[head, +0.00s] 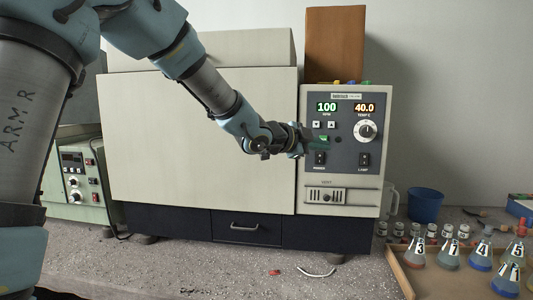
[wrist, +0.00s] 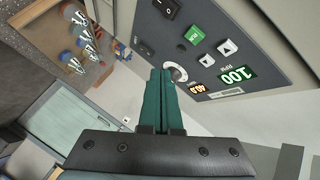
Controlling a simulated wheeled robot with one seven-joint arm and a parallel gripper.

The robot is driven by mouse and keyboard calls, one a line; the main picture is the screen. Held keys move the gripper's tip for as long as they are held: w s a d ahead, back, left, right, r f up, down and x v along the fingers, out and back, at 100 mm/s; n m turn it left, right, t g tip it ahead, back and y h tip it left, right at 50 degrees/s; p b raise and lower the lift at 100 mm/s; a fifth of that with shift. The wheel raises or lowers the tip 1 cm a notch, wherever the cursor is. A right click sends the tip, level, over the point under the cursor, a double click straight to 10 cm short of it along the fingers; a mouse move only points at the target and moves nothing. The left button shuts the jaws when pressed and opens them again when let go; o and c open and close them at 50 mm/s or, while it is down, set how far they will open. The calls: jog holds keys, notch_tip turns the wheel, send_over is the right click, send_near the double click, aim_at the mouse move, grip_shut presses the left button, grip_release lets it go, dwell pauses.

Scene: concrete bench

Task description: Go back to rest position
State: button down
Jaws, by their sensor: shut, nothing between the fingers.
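My gripper (head: 312,140) is in front of the left part of the control panel of a large cream machine (head: 200,140). In the wrist view its two dark green fingers (wrist: 160,72) lie side by side, shut and empty. The panel (head: 345,175) has a green display reading 100 (head: 327,107) and an orange one reading 40.0 (head: 364,107). A round knob (head: 367,130) sits at right, with black rocker switches (head: 363,159) below. A green button (wrist: 194,34) shows in the wrist view. I cannot tell whether the fingertips touch the panel.
A wooden tray (head: 400,276) with several numbered flasks (head: 447,256) stands at the right, with small jars behind. A blue cup (head: 425,204) is by the wall. A smaller instrument (head: 76,180) is at left. A red scrap (head: 274,272) and white strip (head: 317,273) lie on the bench.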

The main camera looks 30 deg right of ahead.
jog(key=w+a+f+n+t+y, duration=0.25)
jog(key=w+a+f+n, duration=0.2)
jog(key=a, duration=0.45)
jog(key=w+a+f+n+t+y, duration=0.1)
jog(key=w+a+f+n+y, duration=0.35)
jog(key=a, duration=0.55)
jog(key=w+a+f+n+t+y, duration=0.2)
jog(key=w+a+f+n, duration=0.25)
jog(key=a, duration=0.45)
jog(key=s+a+f+n+g+y, duration=0.1)
jog(key=s+a+n, duration=0.3)
jog(key=a, duration=0.5)
jog(key=s+a+f+n+g+y, duration=0.2)
jog(key=s+a+f+n+y, duration=0.1)
jog(key=a, duration=0.6)
jog(key=s+a+f+n+g+y, duration=0.2)
jog(key=s+a+f+n, duration=0.2)
jog(key=a, duration=0.6)
jog(key=s+n, duration=0.2)
jog(key=s, duration=0.1)
jog(key=shift+s+n, duration=0.2)
jog(key=shift+n, duration=0.15)
jog(key=shift+a+g, duration=0.1)
jog(key=shift+g, duration=0.15)
